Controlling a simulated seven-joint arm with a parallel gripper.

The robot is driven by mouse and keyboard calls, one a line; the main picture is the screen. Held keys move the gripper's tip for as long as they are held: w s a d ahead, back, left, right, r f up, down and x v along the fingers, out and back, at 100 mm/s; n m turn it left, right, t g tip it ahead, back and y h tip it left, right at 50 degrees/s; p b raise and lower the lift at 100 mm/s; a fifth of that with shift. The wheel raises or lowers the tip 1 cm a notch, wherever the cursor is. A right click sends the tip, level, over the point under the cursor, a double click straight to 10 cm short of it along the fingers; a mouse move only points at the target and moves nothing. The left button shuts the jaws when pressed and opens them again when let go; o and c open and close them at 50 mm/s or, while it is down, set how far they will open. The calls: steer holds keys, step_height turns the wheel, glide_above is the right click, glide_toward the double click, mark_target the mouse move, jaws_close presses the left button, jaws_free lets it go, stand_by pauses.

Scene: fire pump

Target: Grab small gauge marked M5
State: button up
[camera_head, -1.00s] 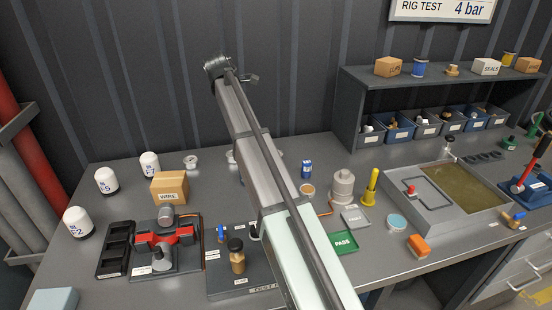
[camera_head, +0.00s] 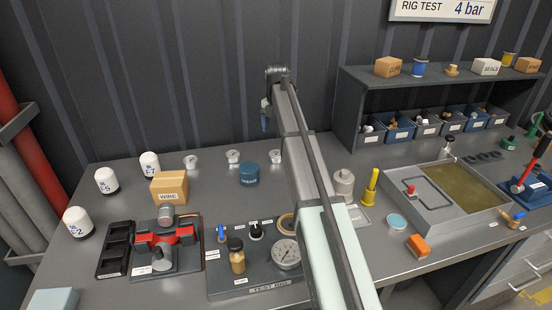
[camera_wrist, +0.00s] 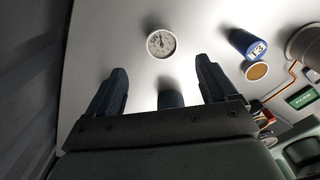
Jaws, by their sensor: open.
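My gripper (camera_wrist: 161,66) is open and empty, its two dark blue fingers spread above the bench. A small round gauge (camera_wrist: 161,43) with a white dial lies just beyond the fingertips in the wrist view, roughly centred between them. Its marking is too small to read. In the head view three small round pieces lie along the back of the bench: a left one (camera_head: 190,161), a middle one (camera_head: 233,156) and a right one (camera_head: 276,157), beside my arm. I cannot tell which bears M5. My gripper also shows in the head view (camera_head: 265,117), above the bench's back edge.
A dark blue tin (camera_head: 249,174) stands left of my arm. A blue cylinder (camera_wrist: 248,43) and a tan disc (camera_wrist: 257,71) lie right of the gauge. A larger gauge (camera_head: 286,252) sits on the test rig. A WIRE box (camera_head: 169,187) stands at left.

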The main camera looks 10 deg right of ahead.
glide_above(276, 154)
step_height(276, 154, down, 5)
steer(key=shift+w+r, duration=0.1)
steer(key=shift+s+f, duration=0.2)
steer(key=shift+f, duration=2.5)
steer(key=shift+c, duration=0.2)
steer(key=c, duration=1.1)
steer(key=shift+r, duration=0.1)
